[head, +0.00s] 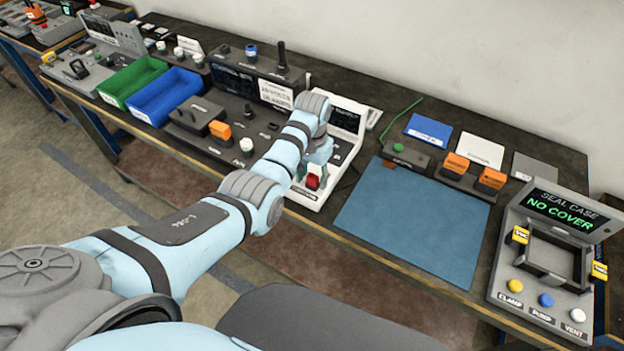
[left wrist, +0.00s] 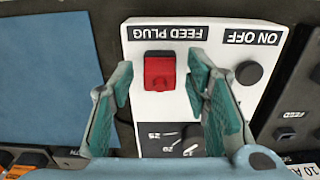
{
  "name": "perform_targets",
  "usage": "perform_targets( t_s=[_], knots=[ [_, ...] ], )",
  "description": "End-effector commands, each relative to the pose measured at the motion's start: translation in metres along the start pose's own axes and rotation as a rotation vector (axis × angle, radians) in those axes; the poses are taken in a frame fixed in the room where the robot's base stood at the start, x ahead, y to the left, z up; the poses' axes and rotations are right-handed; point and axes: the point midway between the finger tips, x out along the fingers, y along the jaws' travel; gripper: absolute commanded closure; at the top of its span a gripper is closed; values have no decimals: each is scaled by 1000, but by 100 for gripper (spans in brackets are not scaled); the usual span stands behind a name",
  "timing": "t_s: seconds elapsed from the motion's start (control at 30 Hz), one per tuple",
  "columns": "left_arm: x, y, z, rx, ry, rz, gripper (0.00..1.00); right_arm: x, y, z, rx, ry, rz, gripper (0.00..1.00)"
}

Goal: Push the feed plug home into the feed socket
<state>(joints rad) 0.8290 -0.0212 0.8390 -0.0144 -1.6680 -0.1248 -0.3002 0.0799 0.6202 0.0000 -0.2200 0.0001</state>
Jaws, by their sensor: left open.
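The red feed plug (left wrist: 160,72) sits on a white panel (left wrist: 190,38) beside an upside-down "FEED PLUG" label in the left wrist view. In the head view it shows as a small red block (head: 313,181) at the front of the white unit (head: 347,122). My left gripper (left wrist: 158,80) is open, with one teal finger on each side of the plug and a gap on both sides. In the head view the gripper (head: 312,170) is just above the plug, partly hidden by my arm. A "FEED" label shows on a dark panel (left wrist: 292,90); I cannot tell the feed socket clearly.
A round black knob (left wrist: 249,73) labelled ON OFF stands beside the right finger. A blue mat (head: 415,220) lies right of the white unit. Left are a dark unit with an orange block (head: 220,130) and a blue bin (head: 155,110). A seal case (head: 520,270) stands far right.

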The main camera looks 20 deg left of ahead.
Motion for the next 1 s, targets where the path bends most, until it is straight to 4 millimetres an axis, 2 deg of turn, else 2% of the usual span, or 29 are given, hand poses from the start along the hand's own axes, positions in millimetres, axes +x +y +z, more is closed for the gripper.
perform_targets(
  t_s=[1.0],
  knots=[
    [-1,0,0,0,-1,0,57,-9,0,-1,0,0,0,60]
  ],
)
